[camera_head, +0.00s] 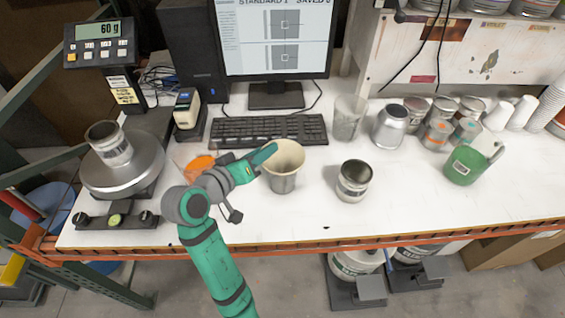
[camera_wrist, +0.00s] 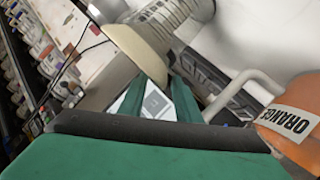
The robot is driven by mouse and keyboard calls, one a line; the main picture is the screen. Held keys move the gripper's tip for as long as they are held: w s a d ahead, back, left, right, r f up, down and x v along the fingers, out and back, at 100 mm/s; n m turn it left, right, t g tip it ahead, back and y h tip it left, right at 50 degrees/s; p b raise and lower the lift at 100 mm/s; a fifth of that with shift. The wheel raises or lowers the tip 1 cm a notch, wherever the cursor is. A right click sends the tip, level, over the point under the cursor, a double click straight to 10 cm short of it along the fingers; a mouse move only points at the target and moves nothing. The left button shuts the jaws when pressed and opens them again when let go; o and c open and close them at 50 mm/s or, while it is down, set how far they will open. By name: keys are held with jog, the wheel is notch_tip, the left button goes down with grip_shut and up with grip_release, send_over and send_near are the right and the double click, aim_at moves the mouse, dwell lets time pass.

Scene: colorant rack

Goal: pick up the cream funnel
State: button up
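The cream funnel (camera_head: 284,153) has a wide, open cream mouth above a grey lower part and stands upright on the white table, in front of the keyboard. Its cream rim (camera_wrist: 138,48) shows at upper middle in the wrist view, tilted by the camera angle, beside the grey body. My gripper (camera_head: 268,152) is at the left side of the funnel's rim. In the wrist view its two green fingers (camera_wrist: 163,92) are apart, with a gap between them, and the rim's end is close to the fingertips. I cannot tell whether they touch.
An orange container (camera_wrist: 293,130) is close beside my gripper; it also shows in the head view (camera_head: 200,163). The keyboard (camera_head: 268,130) lies behind the funnel. An open can (camera_head: 354,181) stands to its right, a scale (camera_head: 124,175) to the left. The front right table is clear.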

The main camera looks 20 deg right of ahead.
jog(key=shift+w+d+f, duration=0.1)
jog(key=shift+w+d, duration=0.05)
jog(key=shift+d, duration=0.05)
grip_shut()
